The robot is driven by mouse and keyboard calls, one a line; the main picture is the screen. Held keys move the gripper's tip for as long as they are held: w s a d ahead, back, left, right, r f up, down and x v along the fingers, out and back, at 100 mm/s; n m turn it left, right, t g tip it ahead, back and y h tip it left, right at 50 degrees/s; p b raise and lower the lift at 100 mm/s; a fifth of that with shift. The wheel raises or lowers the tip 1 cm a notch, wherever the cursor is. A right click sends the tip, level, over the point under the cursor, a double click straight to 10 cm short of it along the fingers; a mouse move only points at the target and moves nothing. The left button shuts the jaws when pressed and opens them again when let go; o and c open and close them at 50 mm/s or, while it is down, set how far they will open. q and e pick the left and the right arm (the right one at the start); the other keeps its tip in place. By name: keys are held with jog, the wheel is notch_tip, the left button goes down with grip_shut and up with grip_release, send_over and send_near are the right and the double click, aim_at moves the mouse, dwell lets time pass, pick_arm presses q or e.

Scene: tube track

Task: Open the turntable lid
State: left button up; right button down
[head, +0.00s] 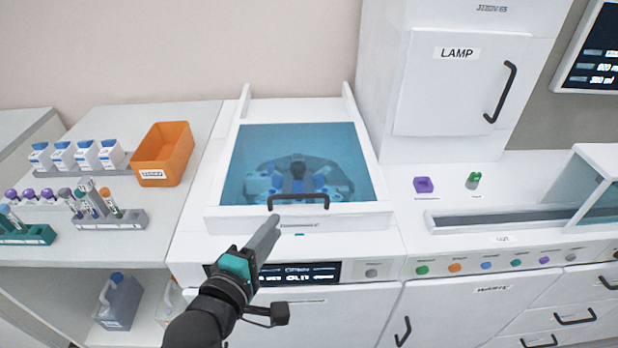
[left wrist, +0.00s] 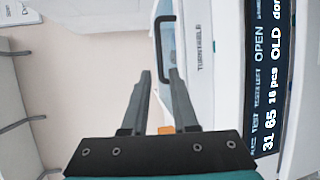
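The turntable lid (head: 226,213) is down on its white housing, with a blue see-through window over the turntable (head: 297,178). Its black handle (head: 298,190) is on the lid's front edge. My left gripper (head: 275,222) is in front of the lid, just below the left end of the handle in the head view. In the left wrist view the two fingers of my left gripper (left wrist: 160,72) are apart with nothing held. The handle (left wrist: 157,55) shows beyond the fingertips, its bar lined up with the gap. Contact cannot be told. My right gripper is not in view.
An orange bin (head: 163,150), white bottles (head: 88,154) and tube racks (head: 112,220) stand on the left bench. The lamp cabinet (head: 455,85) rises at the right behind. A display panel (head: 300,273) is below the lid. A purple cap (head: 423,185) sits on the right counter.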

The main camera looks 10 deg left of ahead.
aim_at(298, 195)
pick_arm(q)
jog(key=b+x, duration=0.2)
jog(key=x, duration=1.3)
jog(key=shift+r, duration=0.2)
jog(key=shift+c, duration=0.2)
grip_shut()
dwell(1.0)
